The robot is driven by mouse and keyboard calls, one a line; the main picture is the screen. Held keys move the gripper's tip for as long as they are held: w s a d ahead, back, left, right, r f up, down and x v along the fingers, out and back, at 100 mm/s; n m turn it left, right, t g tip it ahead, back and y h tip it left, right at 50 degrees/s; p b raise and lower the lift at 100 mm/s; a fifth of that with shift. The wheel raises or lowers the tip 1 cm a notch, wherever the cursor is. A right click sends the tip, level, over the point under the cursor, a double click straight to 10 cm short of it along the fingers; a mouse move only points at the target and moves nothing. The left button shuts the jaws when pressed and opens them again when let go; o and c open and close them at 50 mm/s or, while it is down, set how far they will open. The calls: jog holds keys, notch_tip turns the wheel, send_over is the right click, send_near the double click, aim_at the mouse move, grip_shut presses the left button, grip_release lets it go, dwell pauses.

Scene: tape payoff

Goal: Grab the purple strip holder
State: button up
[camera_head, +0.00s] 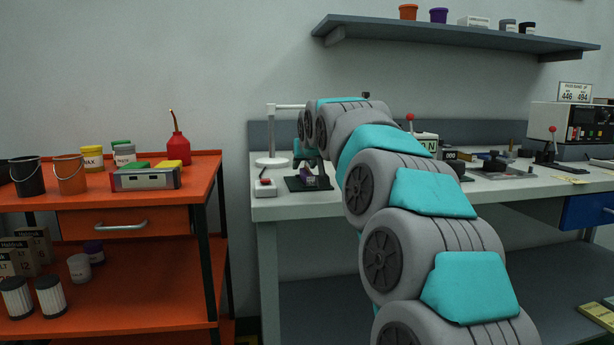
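A small purple piece (308,173), which looks like the purple strip holder, is at the left end of the white workbench, at a small black stand (308,184). My arm reaches over the bench from the right. My gripper (306,163) points down right above the purple piece, at or very near it. The gripper is small and dark here. I cannot tell whether its fingers are apart or shut, or whether they touch the piece. My arm hides part of the bench behind it.
A white stand with a horizontal arm (272,130) is close behind my gripper. A small box with a red knob (265,184) lies to the left. An orange cart (140,205) stands left of the bench. A grey shelf (450,38) hangs above.

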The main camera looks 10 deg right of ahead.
grip_shut()
jog(key=shift+r, duration=0.2)
dwell(0.6)
